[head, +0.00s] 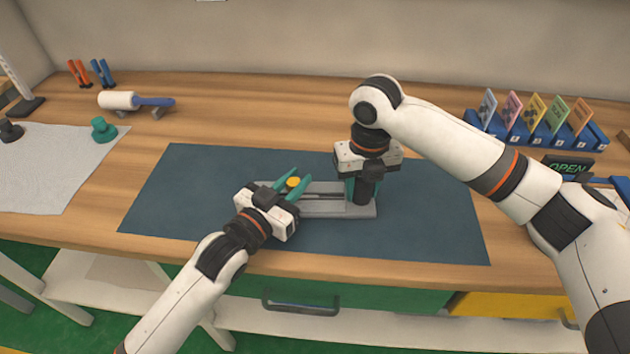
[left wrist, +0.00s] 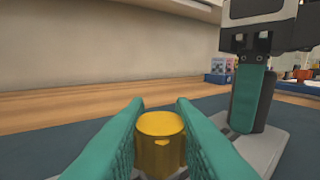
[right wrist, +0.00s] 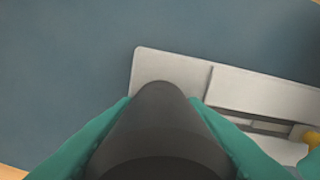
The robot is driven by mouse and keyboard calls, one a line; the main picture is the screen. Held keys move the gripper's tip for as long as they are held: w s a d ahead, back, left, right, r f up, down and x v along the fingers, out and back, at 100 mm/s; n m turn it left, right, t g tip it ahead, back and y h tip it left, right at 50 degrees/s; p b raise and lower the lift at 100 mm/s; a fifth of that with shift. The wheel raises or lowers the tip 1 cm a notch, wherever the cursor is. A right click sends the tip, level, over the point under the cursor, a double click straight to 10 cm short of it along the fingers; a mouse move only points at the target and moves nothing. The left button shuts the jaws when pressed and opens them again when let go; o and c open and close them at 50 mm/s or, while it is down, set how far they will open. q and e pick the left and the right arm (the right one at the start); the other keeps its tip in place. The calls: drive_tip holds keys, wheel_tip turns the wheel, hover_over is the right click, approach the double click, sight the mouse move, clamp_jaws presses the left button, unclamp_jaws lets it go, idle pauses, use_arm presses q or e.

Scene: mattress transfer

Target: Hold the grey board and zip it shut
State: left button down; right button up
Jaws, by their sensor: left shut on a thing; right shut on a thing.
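The grey board (head: 335,209) lies flat on the dark blue mat (head: 425,215), with a long slot along it. A yellow knob (head: 293,183) stands at the slot towards the board's left. My left gripper (head: 297,177) is shut on this yellow knob, which shows between the teal fingers in the left wrist view (left wrist: 161,138). A black post (head: 365,186) stands at the board's right end. My right gripper (head: 362,181) comes down from above and is shut on the post. In the right wrist view the black post (right wrist: 160,125) hides part of the board (right wrist: 150,65).
A white roller with a blue handle (head: 155,101), a green knob (head: 103,128) and a grey cloth (head: 60,160) are on the left. A blue rack of coloured cards (head: 535,130) and an OPEN sign (head: 567,168) are on the right. The mat around the board is clear.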

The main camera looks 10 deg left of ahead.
use_arm(q)
drive_tip(key=a, duration=0.6)
drive_tip(key=shift+s+a+f, duration=0.1)
drive_tip(key=shift+s+a, duration=0.05)
drive_tip(key=shift+s, duration=0.15)
use_arm(e)
drive_tip(key=shift+a, duration=0.1)
use_arm(q)
drive_tip(key=shift+a, duration=0.5)
drive_tip(key=c, duration=1.2)
unclamp_jaws()
drive_tip(key=shift+c, duration=0.2)
drive_tip(key=v, duration=1.2)
use_arm(e)
drive_tip(key=o, duration=1.3)
